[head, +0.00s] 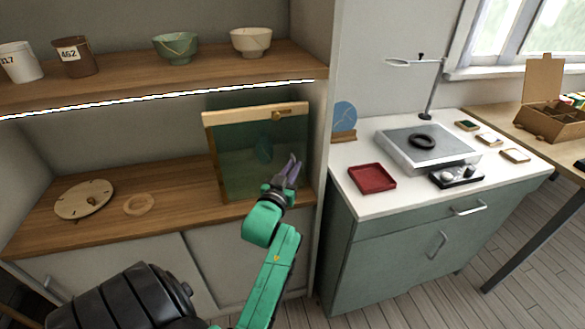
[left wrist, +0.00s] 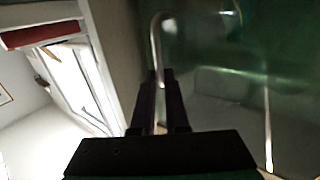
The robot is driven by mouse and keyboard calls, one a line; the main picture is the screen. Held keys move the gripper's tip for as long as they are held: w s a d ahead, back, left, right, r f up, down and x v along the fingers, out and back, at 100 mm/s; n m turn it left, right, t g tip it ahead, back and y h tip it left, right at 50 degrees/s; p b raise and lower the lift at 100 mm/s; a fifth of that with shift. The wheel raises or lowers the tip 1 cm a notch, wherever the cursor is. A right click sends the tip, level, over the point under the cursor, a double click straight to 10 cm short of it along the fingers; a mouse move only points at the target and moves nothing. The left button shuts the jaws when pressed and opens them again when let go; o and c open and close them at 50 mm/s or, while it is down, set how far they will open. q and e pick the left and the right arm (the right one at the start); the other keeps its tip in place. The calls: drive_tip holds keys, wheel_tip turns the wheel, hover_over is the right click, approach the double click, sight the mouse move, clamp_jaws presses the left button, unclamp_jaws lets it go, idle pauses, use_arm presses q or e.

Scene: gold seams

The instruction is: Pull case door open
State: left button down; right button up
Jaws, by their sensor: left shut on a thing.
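The display case (head: 258,113) stands on the lower wooden shelf, with a pale wooden top edge and a greenish see-through front. Its glass door (head: 237,165) faces me; whether it is ajar I cannot tell. A blurred teal shape shows behind the glass. My left gripper (head: 292,168) is in front of the case's right side, shut on the door handle. In the left wrist view the handle (left wrist: 155,42) is a thin pale bar, curved at its top, running down between the two dark fingers (left wrist: 160,95). My right gripper is out of view.
Several bowls and cups, among them a green bowl (head: 175,47), stand on the upper shelf. A pale round disc (head: 85,199) and a wooden ring (head: 138,204) lie left of the case. A white-topped cabinet (head: 410,205) with a red tray (head: 372,178) stands to the right.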

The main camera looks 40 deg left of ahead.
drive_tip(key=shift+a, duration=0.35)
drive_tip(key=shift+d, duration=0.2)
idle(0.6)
